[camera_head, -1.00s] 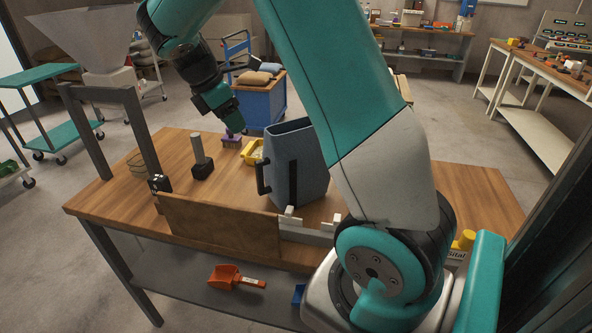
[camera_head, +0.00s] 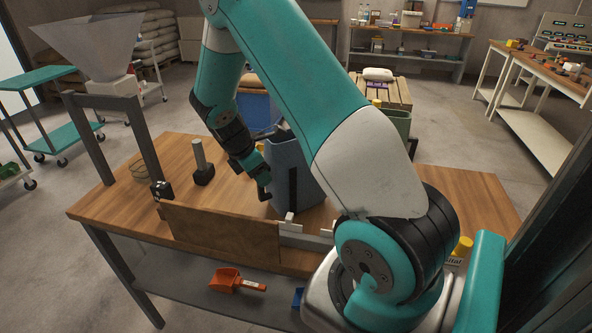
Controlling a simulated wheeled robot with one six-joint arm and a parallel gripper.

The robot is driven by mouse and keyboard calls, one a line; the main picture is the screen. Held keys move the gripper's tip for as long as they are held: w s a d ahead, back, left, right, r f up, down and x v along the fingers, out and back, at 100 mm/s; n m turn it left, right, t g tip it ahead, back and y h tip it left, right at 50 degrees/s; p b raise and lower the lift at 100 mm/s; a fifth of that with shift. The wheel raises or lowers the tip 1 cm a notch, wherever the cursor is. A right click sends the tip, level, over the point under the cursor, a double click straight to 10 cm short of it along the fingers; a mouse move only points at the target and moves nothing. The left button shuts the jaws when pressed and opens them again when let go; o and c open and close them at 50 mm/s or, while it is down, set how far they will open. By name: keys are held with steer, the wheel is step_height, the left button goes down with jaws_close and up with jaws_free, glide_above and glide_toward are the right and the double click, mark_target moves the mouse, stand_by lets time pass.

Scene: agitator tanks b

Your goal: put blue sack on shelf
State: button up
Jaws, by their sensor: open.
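No blue sack shows clearly now; the top of the blue cart (camera_head: 259,112), behind the bench, is hidden by my arm. My gripper (camera_head: 262,181) is open and points down beside the handle of a tall blue-grey jug (camera_head: 292,170) on the wooden bench. I cannot tell whether it touches the handle. Shelving (camera_head: 436,62) with bottles and boxes stands against the back wall at right. I cannot tell which shelf the task means.
The wooden bench (camera_head: 455,190) stands in front of me, with a board (camera_head: 222,234) along its front edge and a grey post (camera_head: 203,165) on it. An orange scoop (camera_head: 236,281) lies on its lower shelf. A white sack (camera_head: 378,75) lies on slatted wood behind. Open floor lies to the right.

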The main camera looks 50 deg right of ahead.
steer(key=shift+d+f, duration=0.1)
steer(key=shift+f, duration=0.25)
jaws_close()
steer(key=shift+r, duration=0.1)
